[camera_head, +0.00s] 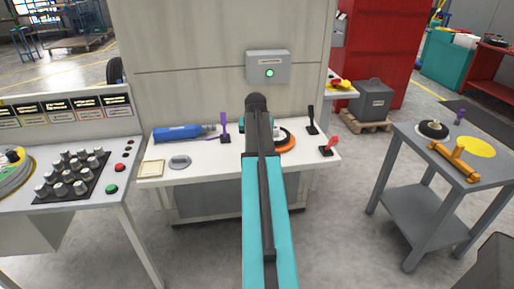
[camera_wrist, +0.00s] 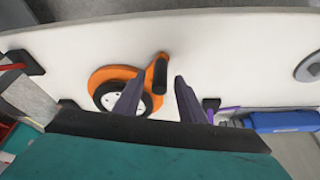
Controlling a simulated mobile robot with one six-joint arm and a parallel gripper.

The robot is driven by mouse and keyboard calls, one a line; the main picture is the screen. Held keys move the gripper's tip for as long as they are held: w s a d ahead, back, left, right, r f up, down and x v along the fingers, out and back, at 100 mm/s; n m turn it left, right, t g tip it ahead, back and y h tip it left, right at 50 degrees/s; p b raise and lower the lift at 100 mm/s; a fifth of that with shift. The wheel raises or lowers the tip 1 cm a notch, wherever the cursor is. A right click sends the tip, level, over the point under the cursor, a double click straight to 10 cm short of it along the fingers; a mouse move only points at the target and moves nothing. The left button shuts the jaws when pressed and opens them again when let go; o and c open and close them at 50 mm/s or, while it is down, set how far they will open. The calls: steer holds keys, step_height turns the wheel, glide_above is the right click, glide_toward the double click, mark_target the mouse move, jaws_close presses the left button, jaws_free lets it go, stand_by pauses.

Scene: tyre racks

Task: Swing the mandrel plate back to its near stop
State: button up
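The mandrel plate is an orange disc (camera_wrist: 98,80) with a black-rimmed wheel (camera_wrist: 112,97) on it and an orange arm ending in a black upright handle (camera_wrist: 160,74). In the head view my arm hides the gripper and the handle. I cannot make out the plate's stops.
On the bench stand a purple lever (camera_head: 224,125), a black lever (camera_head: 312,118) and a red lever (camera_head: 327,149). A blue tool (camera_head: 180,132) and a grey disc (camera_head: 180,162) lie left. A grey box with a green lamp (camera_head: 268,67) is on the panel behind.

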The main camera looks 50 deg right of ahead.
steer(key=b+v, duration=0.1)
steer(key=v, duration=0.9)
steer(key=shift+a+r, duration=0.15)
steer(key=shift+r, duration=0.1)
steer(key=shift+s+f, duration=0.1)
stand_by(0.5)
